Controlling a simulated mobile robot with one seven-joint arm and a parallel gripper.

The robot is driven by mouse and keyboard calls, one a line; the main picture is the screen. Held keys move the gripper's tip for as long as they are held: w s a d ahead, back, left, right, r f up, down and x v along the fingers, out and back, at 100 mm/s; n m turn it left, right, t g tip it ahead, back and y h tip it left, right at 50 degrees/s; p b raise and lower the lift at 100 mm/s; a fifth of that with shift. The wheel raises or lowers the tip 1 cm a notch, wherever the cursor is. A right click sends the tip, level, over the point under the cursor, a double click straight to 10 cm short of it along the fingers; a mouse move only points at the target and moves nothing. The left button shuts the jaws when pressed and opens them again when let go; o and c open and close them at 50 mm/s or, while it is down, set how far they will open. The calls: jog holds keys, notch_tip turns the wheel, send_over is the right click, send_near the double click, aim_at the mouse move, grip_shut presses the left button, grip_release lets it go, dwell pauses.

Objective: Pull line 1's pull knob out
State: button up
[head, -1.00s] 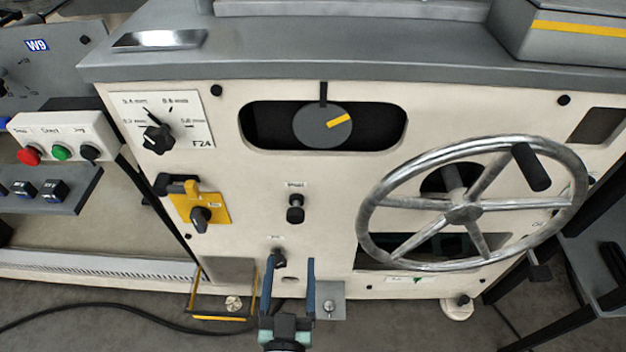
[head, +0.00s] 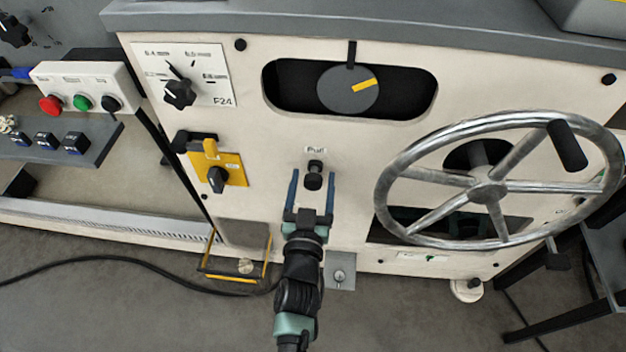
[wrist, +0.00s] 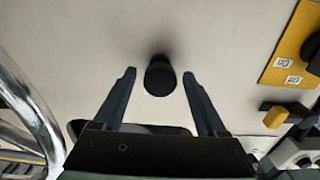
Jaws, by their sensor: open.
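The black pull knob (head: 314,176) sticks out of the cream machine panel (head: 330,235), under a small label (head: 316,150) that reads "Pull". My gripper (head: 313,175) is open, with one blue finger on each side of the knob. In the wrist view the knob (wrist: 160,77) stands between the two fingertips (wrist: 159,74), with a visible gap on both sides. The fingers do not appear to touch it. How far they reach along the knob's stem I cannot tell.
A large metal handwheel (head: 490,190) stands out to the right of the knob. A yellow switch plate (head: 233,168) with a black knob is to the left, below a dial (head: 179,93). A slotted window with a grey disc (head: 347,88) is above.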

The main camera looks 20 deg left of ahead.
jog(key=shift+w, duration=0.25)
grip_shut()
dwell(1.4)
